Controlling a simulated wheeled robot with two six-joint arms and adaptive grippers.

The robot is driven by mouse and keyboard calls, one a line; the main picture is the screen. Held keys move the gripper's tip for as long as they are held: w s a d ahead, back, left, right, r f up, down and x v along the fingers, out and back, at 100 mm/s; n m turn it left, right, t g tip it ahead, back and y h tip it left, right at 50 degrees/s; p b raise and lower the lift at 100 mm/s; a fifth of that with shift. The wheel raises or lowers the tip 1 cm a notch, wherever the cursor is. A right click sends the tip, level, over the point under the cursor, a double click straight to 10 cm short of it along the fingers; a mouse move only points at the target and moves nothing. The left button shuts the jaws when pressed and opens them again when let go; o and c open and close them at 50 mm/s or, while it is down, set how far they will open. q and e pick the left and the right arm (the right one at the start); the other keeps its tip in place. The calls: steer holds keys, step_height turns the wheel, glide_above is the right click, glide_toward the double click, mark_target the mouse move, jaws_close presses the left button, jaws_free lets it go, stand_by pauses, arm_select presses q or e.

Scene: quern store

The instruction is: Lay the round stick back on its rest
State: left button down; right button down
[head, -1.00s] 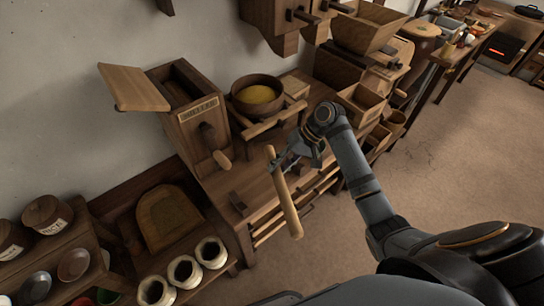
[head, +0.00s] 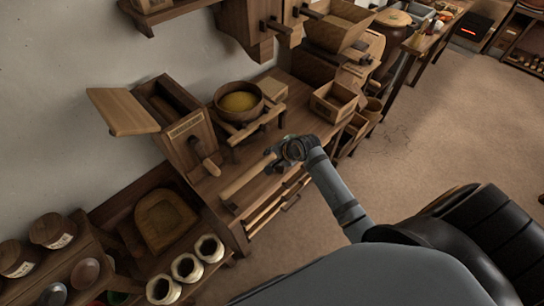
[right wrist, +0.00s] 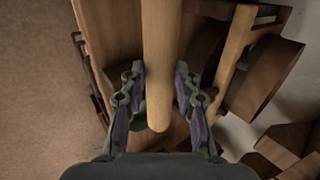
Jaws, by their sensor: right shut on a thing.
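The round stick (head: 246,179) is a pale, smooth wooden rod. My right gripper (head: 279,152) is shut on it near one end. In the head view the stick slants down and left from the gripper over the bench top. In the right wrist view the stick (right wrist: 160,60) runs up the middle between the two fingers of the gripper (right wrist: 160,98), its rounded end near the palm. A small dark block (head: 231,208), perhaps part of the rest, is near the stick's far end. I cannot tell whether they touch. My left gripper is not in view.
A wooden box with a raised lid (head: 122,111) and a bowl of yellow grain (head: 240,102) stand behind the stick. An open wooden box (head: 334,101) is further right on the bench. White-rimmed jars (head: 187,267) stand at lower left. The floor at right is clear.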

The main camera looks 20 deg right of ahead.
step_height(320, 180, down, 4)
steer(key=b, duration=0.5)
steer(key=shift+f, duration=1.3)
steer(key=c, duration=0.9)
jaws_free()
steer(key=shift+v, duration=6)
